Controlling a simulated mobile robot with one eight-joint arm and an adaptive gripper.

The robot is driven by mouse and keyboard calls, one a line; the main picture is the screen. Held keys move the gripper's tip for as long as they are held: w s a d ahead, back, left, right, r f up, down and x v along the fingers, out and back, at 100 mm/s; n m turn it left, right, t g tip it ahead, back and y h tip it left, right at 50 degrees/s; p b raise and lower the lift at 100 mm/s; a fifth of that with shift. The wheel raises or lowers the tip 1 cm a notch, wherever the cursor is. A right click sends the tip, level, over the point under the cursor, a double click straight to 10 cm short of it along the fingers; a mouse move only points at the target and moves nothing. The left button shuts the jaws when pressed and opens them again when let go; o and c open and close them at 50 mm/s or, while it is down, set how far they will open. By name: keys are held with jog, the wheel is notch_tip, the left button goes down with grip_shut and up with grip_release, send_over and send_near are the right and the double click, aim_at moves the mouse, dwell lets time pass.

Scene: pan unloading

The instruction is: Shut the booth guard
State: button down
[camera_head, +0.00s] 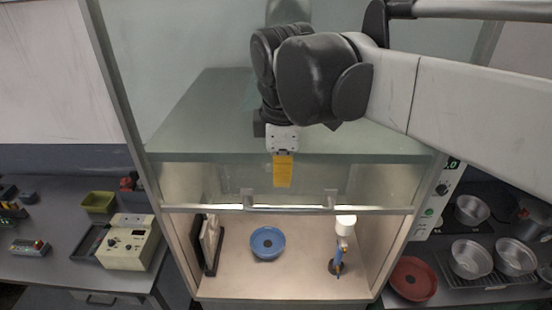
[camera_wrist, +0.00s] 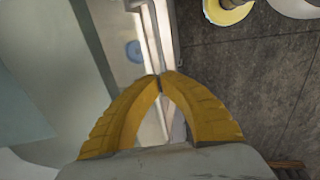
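The booth guard (camera_head: 220,183) is a glass pane with a pale lower rail, in the middle of the head view. It stands raised, with the booth open beneath it. A metal handle (camera_head: 330,198) with two brackets is on its lower rail; a handle bar also shows in the wrist view (camera_wrist: 153,35). My gripper (camera_head: 283,185) has yellow fingers and points down in front of the glass, above the rail. In the wrist view the fingertips (camera_wrist: 160,80) meet, close to the handle bar. I cannot tell whether they touch it, and nothing shows held.
Inside the booth are a blue bowl (camera_head: 267,242), a dark rack (camera_head: 212,246) and a blue stand (camera_head: 338,262). A cream device (camera_head: 128,243) stands on the left bench. Metal pans (camera_head: 470,258) and a red pan (camera_head: 413,278) are at the right.

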jog(key=f, duration=0.3)
jog(key=w+f, duration=0.1)
jog(key=f, duration=0.2)
jog(key=w+f+p, duration=0.1)
jog(key=f, duration=0.2)
jog(key=shift+w+a+f, duration=0.1)
jog(key=shift+a+f, duration=0.05)
notch_tip(320, 180, down, 48)
jog(key=b, duration=3.4)
jog(key=shift+b, duration=0.35)
notch_tip(320, 180, up, 13)
jog(key=s+p, duration=0.3)
jog(key=p, duration=0.3)
jog(key=s+d+m+t+b, duration=0.2)
jog(key=s+d+m+b, duration=0.2)
jog(key=d+m, duration=0.4)
jog(key=s+d+f+m+t+b, duration=0.1)
jog(key=s+d+m+t+b, duration=0.2)
jog(key=d+m, duration=0.6)
jog(key=s+b, duration=0.1)
jog(key=s, duration=0.1)
jog(key=shift+s+d+f+m, duration=0.2)
jog(key=shift+s+d+m, duration=0.1)
jog(key=shift+d, duration=0.1)
